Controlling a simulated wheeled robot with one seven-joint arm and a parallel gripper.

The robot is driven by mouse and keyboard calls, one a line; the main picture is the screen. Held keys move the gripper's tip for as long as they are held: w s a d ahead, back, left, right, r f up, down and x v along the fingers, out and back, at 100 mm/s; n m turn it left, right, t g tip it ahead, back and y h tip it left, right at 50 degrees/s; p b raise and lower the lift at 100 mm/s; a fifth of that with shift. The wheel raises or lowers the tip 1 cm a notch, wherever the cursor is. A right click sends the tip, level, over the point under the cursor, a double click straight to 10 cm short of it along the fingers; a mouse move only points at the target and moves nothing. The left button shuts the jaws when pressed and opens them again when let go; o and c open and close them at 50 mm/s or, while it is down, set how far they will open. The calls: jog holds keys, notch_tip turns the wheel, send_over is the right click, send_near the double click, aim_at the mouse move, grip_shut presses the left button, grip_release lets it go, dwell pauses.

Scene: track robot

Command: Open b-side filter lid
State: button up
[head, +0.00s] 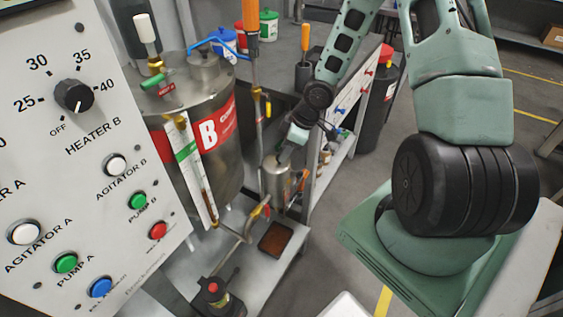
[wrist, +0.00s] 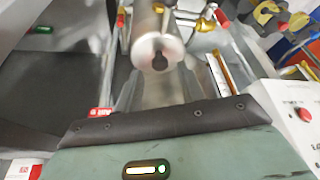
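The B-side filter is a small metal cylinder (head: 275,178) standing beside the tank marked B. It also shows in the wrist view (wrist: 151,22), with a round end and a dark knob or opening on it (wrist: 160,60). My gripper (head: 287,152) is at the top of the filter in the head view and partly covers the lid. Whether it touches the lid I cannot tell. In the wrist view the filter end lies beyond my gripper's dark front edge. The fingers are not clear there, so their opening cannot be read.
The large metal tank B (head: 195,150) stands left of the filter, with pipes and valves around it. The control panel (head: 75,150) fills the left foreground. A dark square tray (head: 276,237) lies below the filter. A workbench (head: 285,45) with pots stands behind.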

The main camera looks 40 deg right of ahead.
aim_at(283, 166)
jog(key=shift+b+x, duration=0.45)
jog(key=shift+x, duration=1.3)
grip_shut()
jog(key=shift+r+p, duration=0.15)
jog(key=shift+p, duration=0.3)
